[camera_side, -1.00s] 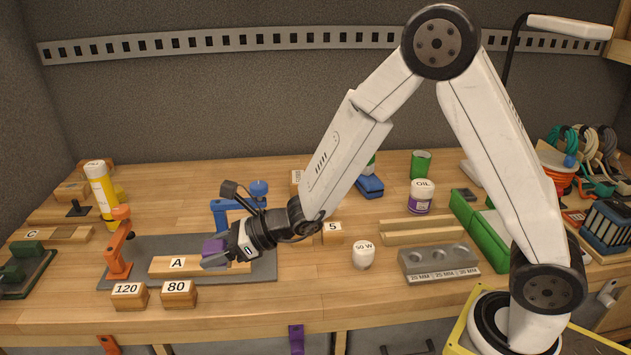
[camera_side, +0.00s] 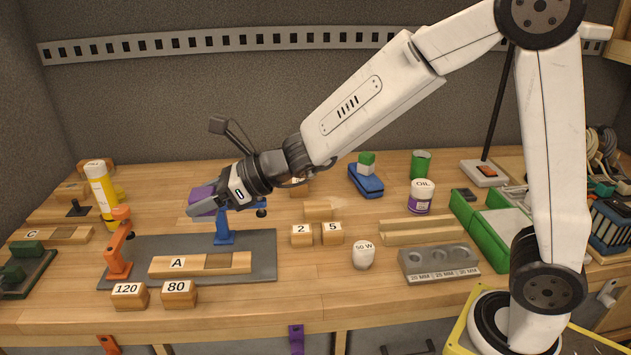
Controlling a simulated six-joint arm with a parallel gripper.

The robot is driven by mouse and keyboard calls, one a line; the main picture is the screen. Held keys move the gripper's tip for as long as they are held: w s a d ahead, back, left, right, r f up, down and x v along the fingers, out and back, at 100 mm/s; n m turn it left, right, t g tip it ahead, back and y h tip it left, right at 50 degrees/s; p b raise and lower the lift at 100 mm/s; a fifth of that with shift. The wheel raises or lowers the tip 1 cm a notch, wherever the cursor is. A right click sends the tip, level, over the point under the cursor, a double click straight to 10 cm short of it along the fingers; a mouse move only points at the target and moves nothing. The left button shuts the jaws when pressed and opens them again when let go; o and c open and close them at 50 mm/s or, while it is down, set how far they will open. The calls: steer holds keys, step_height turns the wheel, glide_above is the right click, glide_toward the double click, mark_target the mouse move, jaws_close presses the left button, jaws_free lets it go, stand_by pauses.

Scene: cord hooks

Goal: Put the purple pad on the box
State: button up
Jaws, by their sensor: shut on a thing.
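My gripper (camera_side: 207,203) is shut on the purple pad (camera_side: 203,196). It holds the pad in the air above the back part of the grey mat (camera_side: 255,271), left of the blue clamp (camera_side: 225,238). The gripper's fingers hide part of the pad. Below, the wooden board marked A (camera_side: 200,265) lies on the mat, with a darker patch bare near its right end. A green box (camera_side: 476,228) with a pale top area stands at the right; I cannot tell whether it is the task's box.
An orange clamp (camera_side: 119,245) stands at the mat's left. Blocks marked 120 (camera_side: 129,296) and 80 (camera_side: 180,294) are in front. Blocks 2 (camera_side: 301,234) and 5 (camera_side: 332,233), a white jar (camera_side: 363,255) and a blue sanding block (camera_side: 366,183) topped with green stand right.

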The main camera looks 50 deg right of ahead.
steer(key=shift+r, duration=0.75)
steer(key=w+d+m+t+h, duration=0.15)
steer(key=d+m+h, duration=0.35)
steer(key=d, duration=1.3)
steer(key=d+m+t+h, duration=0.3)
steer(key=d+m+h, duration=0.15)
steer(key=d, duration=1.35)
steer(key=shift+n+g, duration=0.25)
step_height(320, 180, down, 5)
steer(key=shift+w+a, duration=0.1)
steer(key=shift+w, duration=0.1)
